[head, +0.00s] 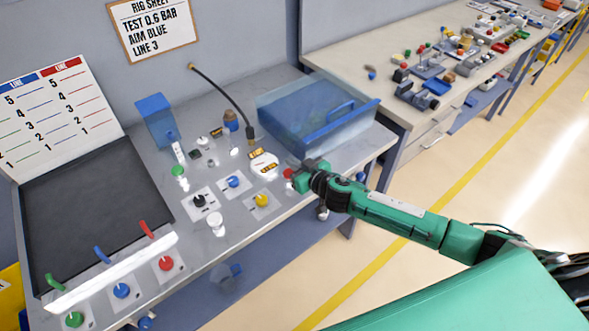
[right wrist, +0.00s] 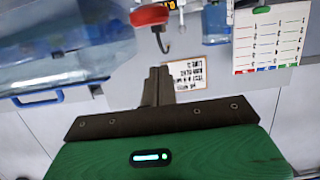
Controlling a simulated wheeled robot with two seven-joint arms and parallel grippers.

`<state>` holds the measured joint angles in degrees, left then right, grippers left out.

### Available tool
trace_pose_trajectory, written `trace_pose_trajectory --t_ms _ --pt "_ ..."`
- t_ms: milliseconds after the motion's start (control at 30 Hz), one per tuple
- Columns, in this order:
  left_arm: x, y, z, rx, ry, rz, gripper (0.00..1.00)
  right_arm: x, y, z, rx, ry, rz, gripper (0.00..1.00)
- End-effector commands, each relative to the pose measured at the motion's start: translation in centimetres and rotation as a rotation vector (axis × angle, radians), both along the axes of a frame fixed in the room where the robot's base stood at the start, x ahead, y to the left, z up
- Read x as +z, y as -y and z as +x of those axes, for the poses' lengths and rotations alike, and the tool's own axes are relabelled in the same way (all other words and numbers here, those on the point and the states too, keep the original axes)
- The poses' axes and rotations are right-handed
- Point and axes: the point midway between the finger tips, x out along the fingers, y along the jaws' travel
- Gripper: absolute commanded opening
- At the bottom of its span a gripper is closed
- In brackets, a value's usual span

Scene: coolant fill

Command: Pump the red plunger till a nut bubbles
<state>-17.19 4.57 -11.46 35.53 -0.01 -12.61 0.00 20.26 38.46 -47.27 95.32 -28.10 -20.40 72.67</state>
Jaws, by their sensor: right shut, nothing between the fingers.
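The red plunger knob (head: 288,173) shows at the bench's front right, just left of my right gripper (head: 302,176). In the right wrist view the red knob (right wrist: 150,15) is at the top, above the fingertips. My right gripper also shows in the right wrist view (right wrist: 158,75), its dark fingers shut together and empty. Whether it touches the knob I cannot tell. A clear blue tank (head: 300,108) stands behind the gripper and fills the left of the wrist view (right wrist: 45,45). No nut can be made out. My left gripper is out of view.
A white gauge (head: 264,162), a blue knob (head: 233,181) and a yellow knob (head: 262,200) lie left of the gripper. A black hose (head: 222,92) arches behind. A rig sheet (head: 152,25) on the wall reads 0.6 bar, blue line 3. The floor (head: 400,270) at front is clear.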

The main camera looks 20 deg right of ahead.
Motion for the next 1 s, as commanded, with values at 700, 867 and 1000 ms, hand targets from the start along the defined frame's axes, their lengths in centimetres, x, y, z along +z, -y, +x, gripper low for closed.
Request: trace_pose_trajectory --t_ms 700,867,1000 --pt "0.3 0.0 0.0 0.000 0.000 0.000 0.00 -4.0 0.1 -0.3 0.000 -0.002 0.000 0.00" --pt "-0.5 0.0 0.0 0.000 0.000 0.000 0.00 -4.9 0.1 -0.3 0.000 -0.003 0.000 0.00" --pt "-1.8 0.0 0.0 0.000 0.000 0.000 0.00 -6.4 0.1 -0.3 -0.001 -0.004 0.000 0.00"
